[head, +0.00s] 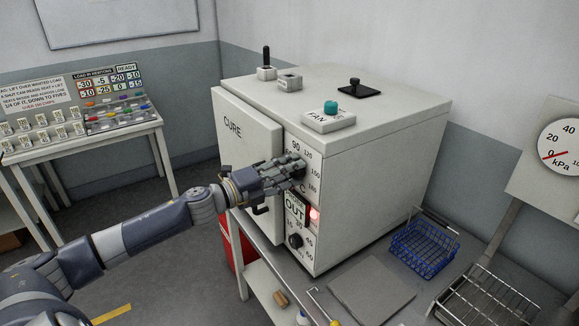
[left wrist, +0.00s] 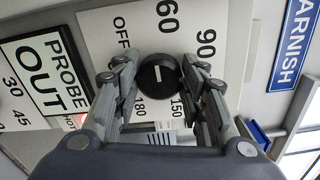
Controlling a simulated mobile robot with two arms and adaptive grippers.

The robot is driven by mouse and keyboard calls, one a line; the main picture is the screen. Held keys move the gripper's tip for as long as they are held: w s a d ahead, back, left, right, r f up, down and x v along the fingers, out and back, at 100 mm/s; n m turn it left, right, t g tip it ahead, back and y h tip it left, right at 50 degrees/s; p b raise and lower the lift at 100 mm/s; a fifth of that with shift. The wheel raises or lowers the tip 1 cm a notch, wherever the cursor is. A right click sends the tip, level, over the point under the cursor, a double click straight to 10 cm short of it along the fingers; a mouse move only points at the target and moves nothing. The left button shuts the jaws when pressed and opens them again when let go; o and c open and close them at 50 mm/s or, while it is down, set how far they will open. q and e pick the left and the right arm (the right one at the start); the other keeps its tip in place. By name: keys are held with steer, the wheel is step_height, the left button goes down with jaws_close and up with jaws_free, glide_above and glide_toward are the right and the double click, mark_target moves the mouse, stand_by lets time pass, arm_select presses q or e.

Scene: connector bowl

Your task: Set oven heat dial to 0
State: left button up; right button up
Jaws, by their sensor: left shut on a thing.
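The oven (head: 392,132) is a white box with a door marked CURE (head: 250,150). Its heat dial (left wrist: 158,76) is a round black knob with a short white mark; which figure the mark points to is hard to tell. Around it the panel reads OFF, 60, 90, 150 and 180; I see no 0 there. My left gripper (head: 282,177) is at the front panel, its fingers (left wrist: 160,88) on either side of the dial and shut on it. In the head view the hand mostly hides the dial. My right gripper is out of view.
A lower black knob (head: 295,241) sits under the PROBE OUT sign (left wrist: 46,72) and a lit red lamp (head: 315,214). A FAN box (head: 328,121) is on the oven top. A blue wire basket (head: 424,250) and wire rack (head: 490,298) are at right.

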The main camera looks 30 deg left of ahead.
arm_select(q)
steer(key=shift+n+p, duration=1.7)
steer(key=shift+n, duration=1.6)
steer(key=o, duration=1.1)
steer(key=shift+c, duration=0.2)
steer(key=v, duration=1.2)
steer(key=shift+a+f, duration=0.1)
steer(key=shift+f, duration=0.05)
